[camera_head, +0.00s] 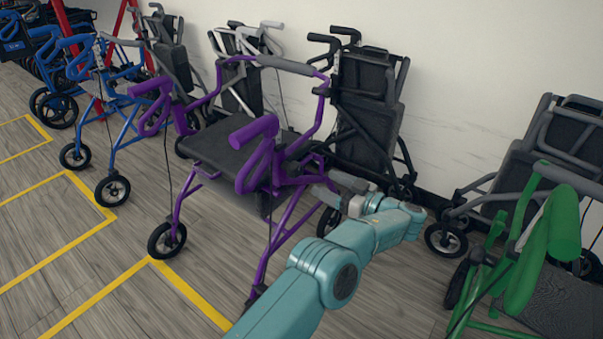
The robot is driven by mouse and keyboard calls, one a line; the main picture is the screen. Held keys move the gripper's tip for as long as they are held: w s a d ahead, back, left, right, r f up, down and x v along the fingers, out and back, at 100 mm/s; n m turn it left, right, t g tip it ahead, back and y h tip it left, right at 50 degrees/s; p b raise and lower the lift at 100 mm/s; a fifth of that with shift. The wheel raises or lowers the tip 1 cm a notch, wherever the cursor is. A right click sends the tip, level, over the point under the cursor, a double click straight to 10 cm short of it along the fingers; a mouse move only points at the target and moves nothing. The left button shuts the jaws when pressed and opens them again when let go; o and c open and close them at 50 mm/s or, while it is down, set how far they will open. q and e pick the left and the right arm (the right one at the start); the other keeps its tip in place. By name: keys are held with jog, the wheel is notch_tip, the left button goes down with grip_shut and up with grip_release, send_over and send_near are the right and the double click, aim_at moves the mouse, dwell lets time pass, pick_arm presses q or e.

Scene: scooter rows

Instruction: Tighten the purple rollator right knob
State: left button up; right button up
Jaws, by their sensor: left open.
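The purple rollator (288,203) stands upright in the middle of the view, with a black seat (228,146), purple handles and a grey backrest bar (287,65). My teal left arm reaches up from the bottom edge and bends back to the left. Its gripper (318,190) is open, beside the frame tubes on the rollator's right side, below seat height. I cannot tell whether it touches the frame. The right knob is not clearly visible; it is too small to make out or hidden by the gripper. My right gripper is out of view.
A green rollator (548,235) stands close at the right. Blue rollators (126,128) stand at the left. Folded black rollators (368,105) line the white wall behind. Yellow lines (190,290) mark the wooden floor, which is clear at the lower left.

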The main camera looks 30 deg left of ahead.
aim_at(298, 171)
pick_arm(q)
jog(key=a, duration=0.3)
jog(key=a+b, duration=0.1)
jog(key=a, duration=0.7)
jog(key=shift+w, duration=0.4)
jog(key=shift+f, duration=0.1)
jog(key=c, duration=1)
